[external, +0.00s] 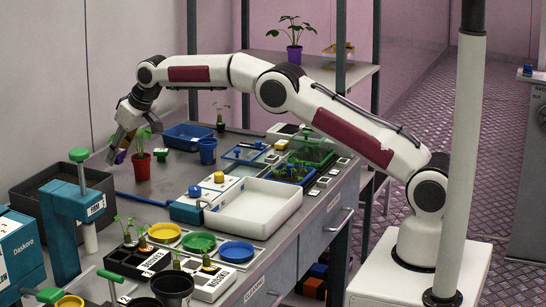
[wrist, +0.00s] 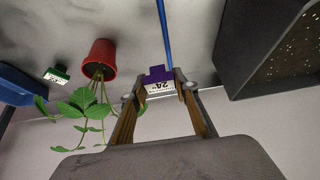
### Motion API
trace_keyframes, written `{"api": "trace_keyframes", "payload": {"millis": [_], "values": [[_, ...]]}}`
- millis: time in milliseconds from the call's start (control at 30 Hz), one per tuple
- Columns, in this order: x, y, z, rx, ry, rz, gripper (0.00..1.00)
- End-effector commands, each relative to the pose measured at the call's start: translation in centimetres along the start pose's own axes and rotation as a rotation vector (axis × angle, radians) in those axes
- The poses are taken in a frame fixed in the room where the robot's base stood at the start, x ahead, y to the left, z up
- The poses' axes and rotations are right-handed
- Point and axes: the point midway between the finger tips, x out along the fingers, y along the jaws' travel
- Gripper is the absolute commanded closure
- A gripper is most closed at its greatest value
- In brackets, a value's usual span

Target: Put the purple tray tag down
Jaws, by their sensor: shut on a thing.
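The purple tray tag (wrist: 157,73) has a white label reading 24 and shows between my fingertips in the wrist view. My gripper (wrist: 160,88) is shut on it, one finger on each side. In the external view, my gripper (external: 122,146) is low at the far left part of the bench, with a bit of the purple tag (external: 120,157) at its tips, just left of the red pot. I cannot tell whether the tag touches the bench top.
A red pot (external: 141,168) with a leafy plant stands close beside my gripper. A dark soil tray (external: 40,185) and a blue rod (external: 140,199) lie nearer the front. A blue tray (external: 188,137) and blue cup (external: 207,152) stand to the right.

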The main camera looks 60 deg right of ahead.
Motion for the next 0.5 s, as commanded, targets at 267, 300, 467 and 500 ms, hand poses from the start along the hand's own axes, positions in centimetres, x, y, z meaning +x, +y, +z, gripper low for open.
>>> {"api": "trace_keyframes", "payload": {"millis": [267, 300, 467, 500], "values": [[0.1, 0.1, 0.0, 0.000, 0.000, 0.000, 0.81], [0.2, 0.1, 0.1, 0.000, 0.000, 0.000, 0.81], [1.2, 0.1, 0.7, 0.000, -0.003, 0.000, 0.81], [1.6, 0.1, 0.9, 0.000, -0.002, 0.000, 0.81]]}}
